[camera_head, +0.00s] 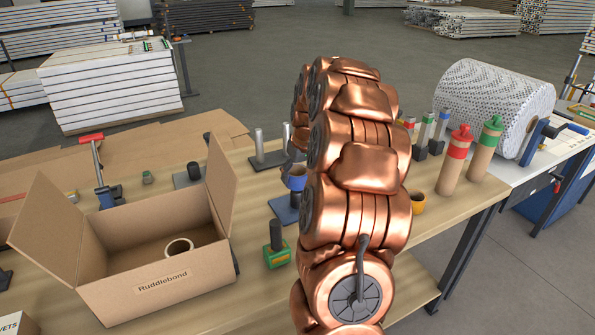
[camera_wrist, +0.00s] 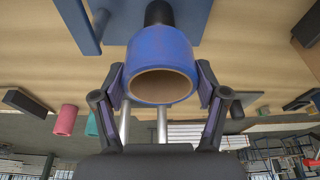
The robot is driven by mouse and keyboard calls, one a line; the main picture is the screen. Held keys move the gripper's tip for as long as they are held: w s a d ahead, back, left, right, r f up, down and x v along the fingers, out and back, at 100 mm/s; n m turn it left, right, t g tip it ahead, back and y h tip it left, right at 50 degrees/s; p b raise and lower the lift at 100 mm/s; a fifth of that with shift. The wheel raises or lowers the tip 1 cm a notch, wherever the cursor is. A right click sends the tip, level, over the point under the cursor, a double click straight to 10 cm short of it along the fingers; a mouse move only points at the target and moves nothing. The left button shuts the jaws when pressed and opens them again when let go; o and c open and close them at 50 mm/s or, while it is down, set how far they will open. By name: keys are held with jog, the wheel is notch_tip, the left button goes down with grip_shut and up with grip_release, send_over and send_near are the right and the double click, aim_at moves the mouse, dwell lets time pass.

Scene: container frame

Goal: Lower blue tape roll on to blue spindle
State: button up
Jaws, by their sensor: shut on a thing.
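The blue tape roll (camera_wrist: 158,50) has a brown cardboard core and sits between the two fingers of my gripper (camera_wrist: 161,80), which is shut on it. In the head view the roll (camera_head: 294,180) shows just left of my arm, above the blue spindle. The blue spindle (camera_head: 284,209) has a flat blue base and a dark post. In the wrist view the spindle's blue base (camera_wrist: 190,22) and dark post show beyond the roll, roughly in line with it. The roll hides the post's end, so I cannot tell whether it is inside the core. My arm hides most of the gripper in the head view.
A green spindle (camera_head: 277,253) stands in front of the blue one. An open cardboard box (camera_head: 150,285) with a pale roll (camera_head: 180,247) inside is at left. A yellow roll (camera_head: 418,203) and red-topped (camera_head: 455,160) and green-topped (camera_head: 485,148) cylinders stand right of my arm.

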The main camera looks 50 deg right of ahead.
jog(key=shift+f+b, duration=1.55)
jog(key=shift+f, duration=1.95)
jog(key=o, duration=1.2)
jog(key=v, duration=1.2)
jog(key=shift+a, duration=0.1)
